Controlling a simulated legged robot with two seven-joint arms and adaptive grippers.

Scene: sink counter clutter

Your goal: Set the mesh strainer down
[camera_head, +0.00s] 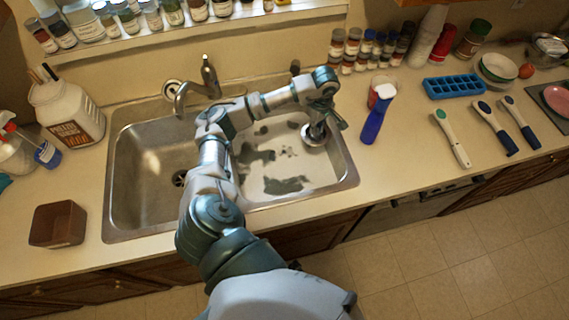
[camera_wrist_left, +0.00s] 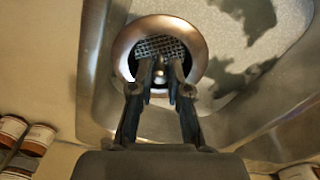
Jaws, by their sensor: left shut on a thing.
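The mesh strainer is a small round metal cup with a wide shiny rim (camera_wrist_left: 122,50) and a grid of mesh (camera_wrist_left: 160,46). In the head view the strainer (camera_head: 313,140) is at the back right of the right sink basin (camera_head: 262,200). My left gripper (camera_head: 318,126) points down into it. In the left wrist view the fingers of my left gripper (camera_wrist_left: 161,78) are close together on a small post at the strainer's middle. I cannot tell whether the strainer touches the basin floor. My right gripper is not in view.
The left basin (camera_head: 150,185) looks empty. The faucet (camera_head: 208,78) stands behind the sink. A blue bottle (camera_head: 376,120) stands close to the sink's right edge. A blue ice tray (camera_head: 453,86) and several handled utensils lie farther right. A brown box (camera_head: 58,224) sits at left.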

